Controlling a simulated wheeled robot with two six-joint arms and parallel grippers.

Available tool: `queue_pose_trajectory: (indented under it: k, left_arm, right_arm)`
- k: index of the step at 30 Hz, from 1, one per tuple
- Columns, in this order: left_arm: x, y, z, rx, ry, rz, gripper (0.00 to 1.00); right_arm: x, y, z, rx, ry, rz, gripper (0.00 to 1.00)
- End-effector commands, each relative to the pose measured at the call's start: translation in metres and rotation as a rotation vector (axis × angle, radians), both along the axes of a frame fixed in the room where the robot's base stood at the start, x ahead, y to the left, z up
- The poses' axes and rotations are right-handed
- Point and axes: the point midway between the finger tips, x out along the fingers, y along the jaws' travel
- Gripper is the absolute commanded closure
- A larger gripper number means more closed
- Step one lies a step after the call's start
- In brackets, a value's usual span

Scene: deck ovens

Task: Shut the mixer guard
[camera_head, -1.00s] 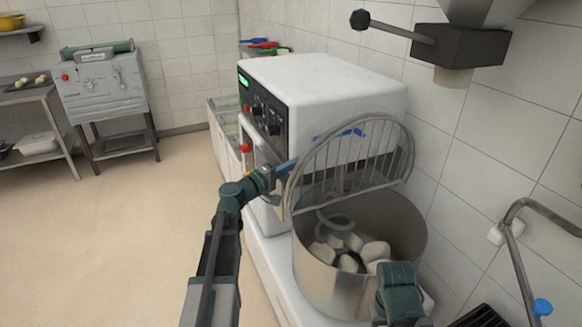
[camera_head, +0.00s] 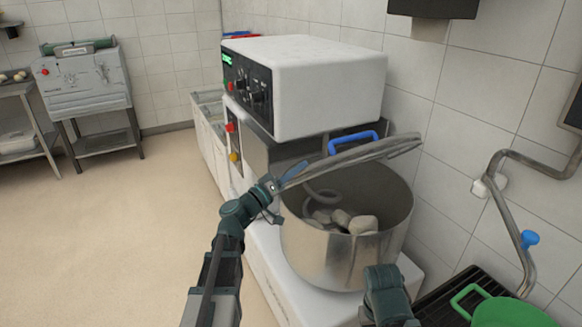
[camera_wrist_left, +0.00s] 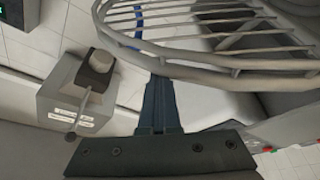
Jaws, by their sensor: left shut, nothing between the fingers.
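The mixer guard (camera_head: 350,158) is a grey wire arch with a blue handle (camera_head: 353,138). It is seen nearly edge-on, tilted above the steel bowl (camera_head: 335,258), with its right end higher. Pale dough pieces (camera_head: 362,225) and a curved hook lie in the bowl. My left gripper (camera_head: 293,172) is shut and empty at the guard's left end; whether it touches is unclear. The left wrist view shows its fingers (camera_wrist_left: 158,105) close beside the guard's curved bars (camera_wrist_left: 205,58). My right wrist (camera_head: 388,292) is at the bowl's front right; its fingers cannot be made out.
The white mixer body (camera_head: 310,85) with a dark control panel stands behind the bowl. A bent pipe with a blue knob (camera_head: 529,239) and a green container (camera_head: 510,312) are at right. Open floor (camera_head: 110,230) lies at left.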

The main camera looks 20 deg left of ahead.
Motion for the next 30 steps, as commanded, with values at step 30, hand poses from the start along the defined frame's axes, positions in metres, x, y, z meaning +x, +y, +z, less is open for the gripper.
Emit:
queue_pose_trajectory:
  k: [30]
  left_arm:
    - [-0.038, -0.038, -0.151, 0.458, -0.451, 0.001, 1.0]
  right_arm:
    - [0.001, -0.002, -0.17, -0.011, -0.004, 0.004, 0.47]
